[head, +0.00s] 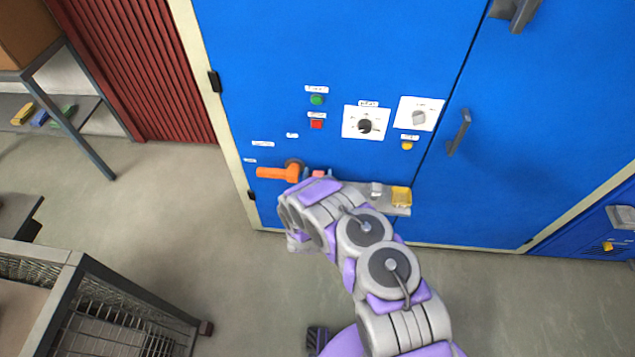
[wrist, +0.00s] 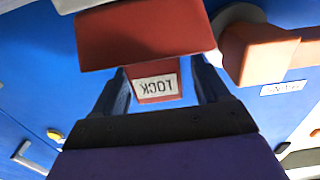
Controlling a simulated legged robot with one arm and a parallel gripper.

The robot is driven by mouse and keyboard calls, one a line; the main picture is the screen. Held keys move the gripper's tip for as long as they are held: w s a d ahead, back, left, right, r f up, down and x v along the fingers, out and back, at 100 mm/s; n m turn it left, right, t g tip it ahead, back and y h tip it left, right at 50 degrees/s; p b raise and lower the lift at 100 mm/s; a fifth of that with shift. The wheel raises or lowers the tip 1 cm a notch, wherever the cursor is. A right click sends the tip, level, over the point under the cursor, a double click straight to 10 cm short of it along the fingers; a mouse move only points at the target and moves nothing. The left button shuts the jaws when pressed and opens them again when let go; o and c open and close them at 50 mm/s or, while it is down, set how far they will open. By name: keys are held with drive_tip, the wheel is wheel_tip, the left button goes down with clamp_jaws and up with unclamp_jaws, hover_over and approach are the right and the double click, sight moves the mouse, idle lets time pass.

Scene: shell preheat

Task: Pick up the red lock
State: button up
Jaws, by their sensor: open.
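The red lock (wrist: 145,35) fills the top middle of the wrist view, with a white label reading LOCK upside down on its lower part. My gripper (wrist: 162,72) is open, with one dark finger on each side of the labelled part. I cannot tell whether the fingers touch it. In the head view, a small bit of the red lock (head: 318,173) shows just above my arm, in front of the blue cabinet. My arm hides the rest of it and the gripper fingers there.
An orange handle (head: 278,172) is just left of the lock on the blue cabinet (head: 330,45); it also shows in the wrist view (wrist: 262,52). A yellow item (head: 401,196) sits on a small grey ledge (head: 397,211) to the right. A wire cart (head: 110,325) stands at lower left.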

drive_tip(key=shift+c, duration=0.3)
drive_tip(key=c, duration=1)
drive_tip(key=shift+c, duration=0.2)
